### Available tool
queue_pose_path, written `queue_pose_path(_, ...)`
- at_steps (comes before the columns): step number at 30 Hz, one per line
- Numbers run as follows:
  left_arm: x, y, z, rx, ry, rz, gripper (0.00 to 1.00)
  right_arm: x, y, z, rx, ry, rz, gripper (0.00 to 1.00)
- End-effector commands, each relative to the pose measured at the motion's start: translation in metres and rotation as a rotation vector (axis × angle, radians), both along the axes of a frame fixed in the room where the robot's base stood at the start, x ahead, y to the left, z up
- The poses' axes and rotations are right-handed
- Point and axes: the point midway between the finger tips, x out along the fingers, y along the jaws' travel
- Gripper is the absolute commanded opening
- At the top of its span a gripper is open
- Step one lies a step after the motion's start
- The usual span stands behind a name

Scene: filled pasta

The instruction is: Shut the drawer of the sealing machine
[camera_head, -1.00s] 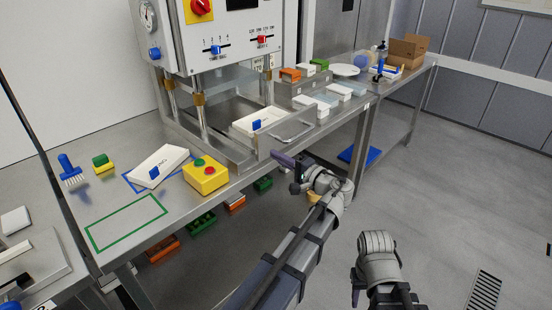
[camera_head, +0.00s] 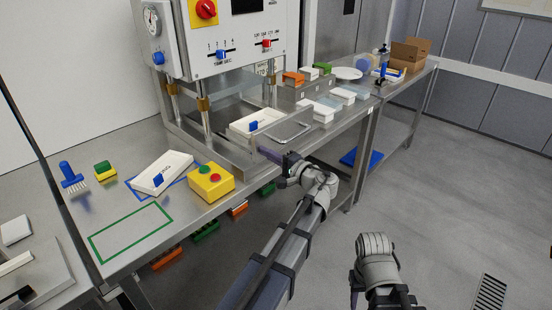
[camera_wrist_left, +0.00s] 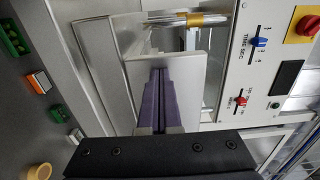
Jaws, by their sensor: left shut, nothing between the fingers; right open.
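The sealing machine (camera_head: 228,50) stands on the steel bench. Its metal drawer (camera_head: 290,131) is pulled partly out at the lower front, with a white tray bearing a blue tab (camera_head: 240,126) at its place. My left gripper (camera_head: 268,153) is shut and empty, its dark purple fingers at the drawer's front.
A yellow button box (camera_head: 211,181) and a white pack (camera_head: 162,175) sit left of the drawer. White tubs (camera_head: 318,110) stand on the bench to the right.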

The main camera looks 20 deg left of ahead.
Motion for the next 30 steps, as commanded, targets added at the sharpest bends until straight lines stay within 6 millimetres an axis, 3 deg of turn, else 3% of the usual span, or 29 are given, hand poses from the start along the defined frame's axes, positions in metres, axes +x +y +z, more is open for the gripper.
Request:
queue_pose_path(6, 0.026, 0.060, 0.000, 0.000, 0.000, 0.006, 0.00, 0.000, 0.000, 0.000, 0.000, 0.000, 0.000, 0.44)
queue_pose_path(15, 0.056, 0.131, 0.000, 0.000, 0.000, 0.004, 0.00, 0.000, 0.000, 0.000, 0.000, 0.000, 0.000, 0.44)
queue_pose_path(24, 0.074, 0.178, 0.000, 0.000, 0.000, 0.003, 0.00, 0.000, 0.000, 0.000, 0.000, 0.000, 0.000, 0.44)
queue_pose_path(30, 0.080, 0.193, 0.000, 0.000, 0.000, 0.001, 0.00, 0.000, 0.000, 0.000, 0.000, 0.000, 0.000, 0.44)
